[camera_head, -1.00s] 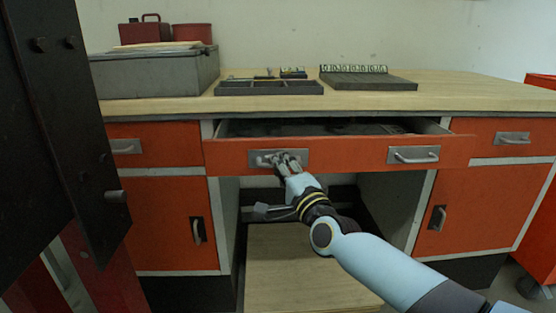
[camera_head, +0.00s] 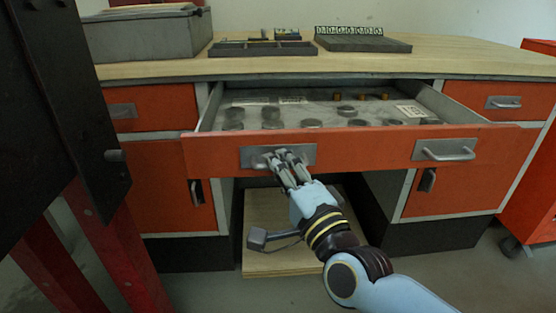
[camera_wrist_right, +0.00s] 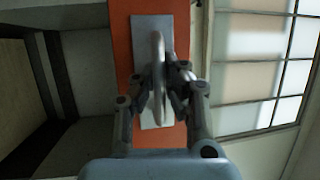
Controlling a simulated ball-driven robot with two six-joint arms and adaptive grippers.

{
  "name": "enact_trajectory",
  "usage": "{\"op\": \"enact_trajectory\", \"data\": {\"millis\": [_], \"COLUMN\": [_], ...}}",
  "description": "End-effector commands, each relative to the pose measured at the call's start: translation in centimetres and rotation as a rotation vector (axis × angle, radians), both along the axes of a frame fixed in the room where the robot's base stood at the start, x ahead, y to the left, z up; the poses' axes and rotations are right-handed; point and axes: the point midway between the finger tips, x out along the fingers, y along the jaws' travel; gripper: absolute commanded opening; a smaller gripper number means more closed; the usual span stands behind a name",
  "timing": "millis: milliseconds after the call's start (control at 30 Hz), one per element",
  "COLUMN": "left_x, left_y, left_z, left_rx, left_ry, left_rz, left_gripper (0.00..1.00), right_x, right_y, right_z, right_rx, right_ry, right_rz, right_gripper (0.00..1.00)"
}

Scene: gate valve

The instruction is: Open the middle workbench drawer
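The middle workbench drawer (camera_head: 350,154) has an orange front with two metal handles and is pulled well out. Several round grey pieces lie inside it. My right gripper (camera_head: 284,156) is at the drawer's left handle, and its fingers cover most of that handle. In the right wrist view, the fingers (camera_wrist_right: 168,90) close around the handle bar (camera_wrist_right: 158,75) from both sides. The drawer's right handle (camera_head: 445,150) is free. My left gripper is not in view.
The wooden bench top (camera_head: 460,60) carries a grey case (camera_head: 150,38), a divided tray (camera_head: 262,49) and a dark block (camera_head: 362,43). Orange side cabinets flank the drawer. Below it is a low wooden board (camera_head: 290,262). A dark panel (camera_head: 60,120) stands at the left.

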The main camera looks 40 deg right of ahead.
Motion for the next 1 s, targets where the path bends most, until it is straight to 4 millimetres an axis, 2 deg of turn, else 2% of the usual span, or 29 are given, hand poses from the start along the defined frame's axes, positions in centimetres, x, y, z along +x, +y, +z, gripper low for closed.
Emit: {"op": "enact_trajectory", "data": {"millis": [300, 333, 533, 833, 1000], "left_x": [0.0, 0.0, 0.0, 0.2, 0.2], "left_y": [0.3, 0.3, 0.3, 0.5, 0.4], "left_z": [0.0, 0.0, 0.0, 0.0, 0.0], "left_rx": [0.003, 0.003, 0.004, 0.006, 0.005], "left_ry": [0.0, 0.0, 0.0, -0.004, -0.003], "left_rz": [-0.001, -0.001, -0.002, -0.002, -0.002], "left_gripper": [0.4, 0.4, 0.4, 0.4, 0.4], "right_x": [-0.1, -0.1, -0.1, -0.3, -2.4], "right_y": [0.1, 0.1, 0.0, 0.1, 0.4], "right_z": [-0.5, -0.5, -0.3, -0.2, -0.7], "right_rx": [-0.003, -0.003, -0.001, 0.0, 0.001], "right_ry": [0.012, 0.012, 0.007, 0.004, 0.008], "right_rz": [0.002, 0.002, 0.001, 0.001, 0.0], "right_gripper": [0.0, 0.08, 0.34, 0.34, 0.34]}}
